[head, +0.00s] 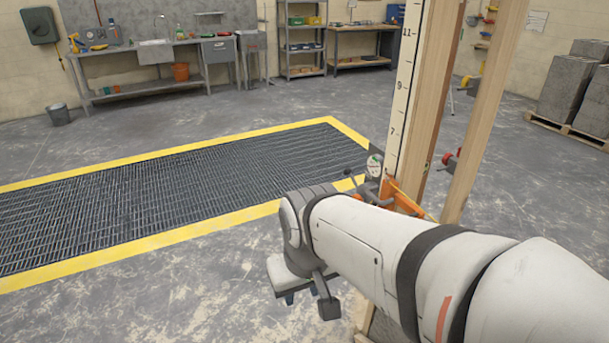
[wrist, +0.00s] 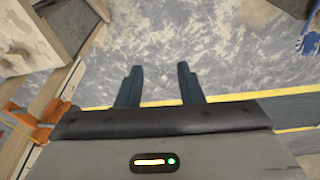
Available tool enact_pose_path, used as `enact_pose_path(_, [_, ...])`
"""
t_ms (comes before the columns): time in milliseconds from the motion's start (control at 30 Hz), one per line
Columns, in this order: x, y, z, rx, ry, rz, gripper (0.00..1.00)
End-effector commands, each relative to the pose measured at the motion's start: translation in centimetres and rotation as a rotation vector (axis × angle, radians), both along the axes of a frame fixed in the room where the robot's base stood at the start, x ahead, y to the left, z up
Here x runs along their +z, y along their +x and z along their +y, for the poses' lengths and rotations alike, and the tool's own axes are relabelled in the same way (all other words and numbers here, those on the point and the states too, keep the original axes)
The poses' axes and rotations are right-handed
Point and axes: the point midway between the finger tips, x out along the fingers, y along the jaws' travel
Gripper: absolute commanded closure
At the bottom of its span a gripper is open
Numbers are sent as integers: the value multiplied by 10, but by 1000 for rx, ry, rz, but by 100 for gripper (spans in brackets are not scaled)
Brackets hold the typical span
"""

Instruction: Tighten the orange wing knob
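Orange parts (head: 400,198) show at the wooden post in the head view, partly hidden behind my arm. In the wrist view orange parts (wrist: 22,118) lie at the left edge, beside the wood. I cannot tell which of these is the wing knob. My gripper (wrist: 158,70) is open, with its two dark fingers apart and only grey floor and a yellow line behind them. In the head view my gripper (head: 306,296) hangs to the left of the post, apart from the orange parts.
A wooden post (head: 425,100) with a measuring scale (head: 402,80) stands right of centre. A red knob (head: 449,160) and a round gauge (head: 374,166) are near it. A yellow-edged floor grate (head: 180,190) lies to the left. Concrete blocks (head: 575,80) stand far right.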

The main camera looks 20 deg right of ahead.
Motion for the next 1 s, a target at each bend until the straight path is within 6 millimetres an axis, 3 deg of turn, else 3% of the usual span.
enact_pose_path(167, [-3,14,-19,67,-117,113,66])
enact_pose_path(467, [-16,66,-105,317,-488,490,66])
enact_pose_path(767, [-38,137,-187,606,-842,863,66])
enact_pose_path(1000, [-76,204,-234,856,-1118,1121,66])
